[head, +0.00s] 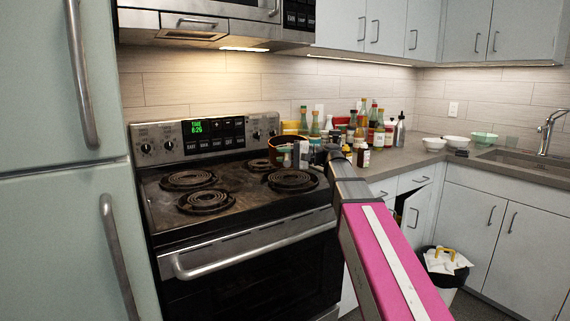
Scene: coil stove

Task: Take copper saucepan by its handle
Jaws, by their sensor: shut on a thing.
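The copper saucepan (276,146) shows as a dark brownish round pot at the back right of the stove, by the rear right coil. Its right side and handle are mostly hidden by my gripper and by small containers. My gripper (316,154) reaches in from the lower right, at the right side of the saucepan. Its fingers are small and dark here, and they are shut on what appears to be the saucepan's handle. I cannot tell whether the pan rests on the stove or is held just above it.
The coil stove (205,190) has bare coils at left and front. Several bottles (377,125) crowd the counter behind my gripper. Bowls (455,140) stand farther right near the sink (510,160). A cabinet door (417,212) below the counter stands ajar, above a trash bin (440,275).

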